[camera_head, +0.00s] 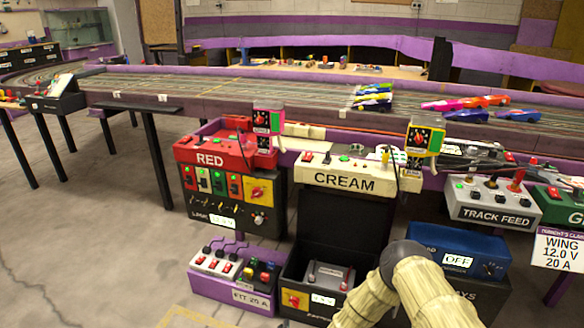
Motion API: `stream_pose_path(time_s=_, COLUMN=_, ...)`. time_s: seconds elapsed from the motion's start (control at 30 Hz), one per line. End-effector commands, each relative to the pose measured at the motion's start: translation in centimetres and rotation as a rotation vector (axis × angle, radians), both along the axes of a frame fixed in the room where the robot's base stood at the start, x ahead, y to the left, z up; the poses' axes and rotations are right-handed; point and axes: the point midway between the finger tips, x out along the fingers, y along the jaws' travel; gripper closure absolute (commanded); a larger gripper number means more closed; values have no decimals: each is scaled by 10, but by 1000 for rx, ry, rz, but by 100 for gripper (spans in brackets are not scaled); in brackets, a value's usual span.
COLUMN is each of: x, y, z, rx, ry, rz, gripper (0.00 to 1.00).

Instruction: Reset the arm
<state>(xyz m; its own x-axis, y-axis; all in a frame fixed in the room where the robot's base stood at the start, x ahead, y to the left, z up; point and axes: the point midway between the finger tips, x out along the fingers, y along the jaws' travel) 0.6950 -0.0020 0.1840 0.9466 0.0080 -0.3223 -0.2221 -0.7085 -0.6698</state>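My arm (420,292) shows at the bottom, right of centre, as beige ribbed links bent at a dark grey joint. It stands in front of the lower control boxes and hides part of them. The end of the arm is not visible, so my gripper and anything in it cannot be seen.
A long slot track (250,88) with several cars crosses the room. Below it stand a red control box (212,158), a cream control box (345,181), a blue box (458,237) and a track feed box (492,212). The grey floor (90,240) at left is clear.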

Motion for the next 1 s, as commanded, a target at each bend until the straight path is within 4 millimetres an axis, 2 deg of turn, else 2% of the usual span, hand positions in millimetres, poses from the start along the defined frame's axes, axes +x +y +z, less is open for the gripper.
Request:
stream_pose_path(time_s=0.13, x=-41, y=-6, z=-8, rx=-67, ry=142, rz=133, gripper=34)
stream_pose_path(time_s=0.23, x=-84, y=-22, z=-15, rx=-136, ry=280, rz=244, gripper=34)
stream_pose_path(time_s=0.47, x=-196, y=-89, z=-11, rx=-294, ry=617, rz=454, gripper=34)
stream_pose_path(time_s=0.6, x=-259, y=-135, z=6, rx=-367, ry=801, rz=536, gripper=34)
stream_pose_path(time_s=0.7, x=-297, y=-162, z=20, rx=-402, ry=909, rz=576, gripper=34)
stream_pose_path(time_s=1.0, x=-374, y=-216, z=64, rx=-455, ry=1133, rz=635, gripper=34)
